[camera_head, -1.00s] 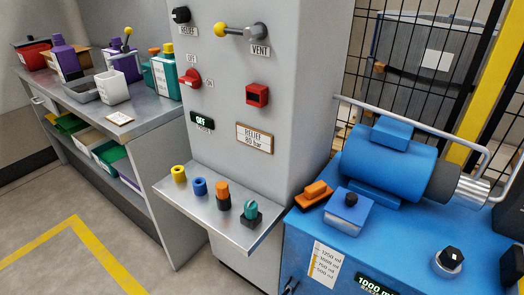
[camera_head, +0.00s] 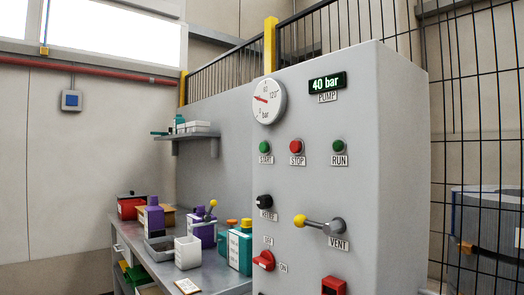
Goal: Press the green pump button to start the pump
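The green pump button (camera_head: 264,147), labelled START, sits on the front of the grey cabinet (camera_head: 390,190), left of the red STOP button (camera_head: 296,146). A green RUN lamp (camera_head: 338,146) is to the right of STOP. The pump display (camera_head: 327,82) above reads 40 bar. A round gauge (camera_head: 268,101) with a red needle is at the upper left of the panel. Neither of my grippers is in view.
Below are a black RELIEF knob (camera_head: 265,201), a yellow-tipped VENT lever (camera_head: 318,222) and a red OFF/ON switch (camera_head: 264,261). A workbench (camera_head: 140,245) with bottles and boxes stands at the left. A mesh fence (camera_head: 475,130) is at the right.

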